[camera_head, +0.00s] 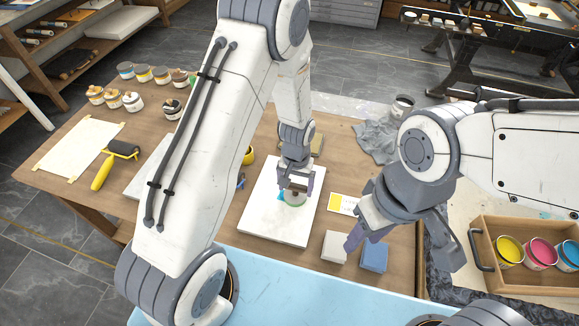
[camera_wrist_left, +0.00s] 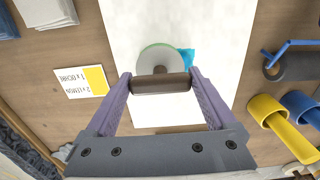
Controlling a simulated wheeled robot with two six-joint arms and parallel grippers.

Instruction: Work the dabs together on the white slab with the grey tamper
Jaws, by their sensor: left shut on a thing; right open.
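The white slab (camera_head: 262,217) lies on the wooden table, and it also fills the middle of the left wrist view (camera_wrist_left: 225,25). My left gripper (camera_head: 297,184) is shut on the tamper's brown crossbar handle (camera_wrist_left: 160,83), over the slab. The tamper's round base (camera_wrist_left: 158,57) looks pale with a green rim; whether it touches the slab is hard to tell. A cyan-blue dab (camera_wrist_left: 187,61) shows beside the base, partly hidden by it. Any other dabs are hidden. My right gripper (camera_head: 400,240) is open and empty near the table's right front.
A yellow-handled roller (camera_head: 103,172), several jars and a wooden tray of inks (camera_head: 485,250) are further out.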

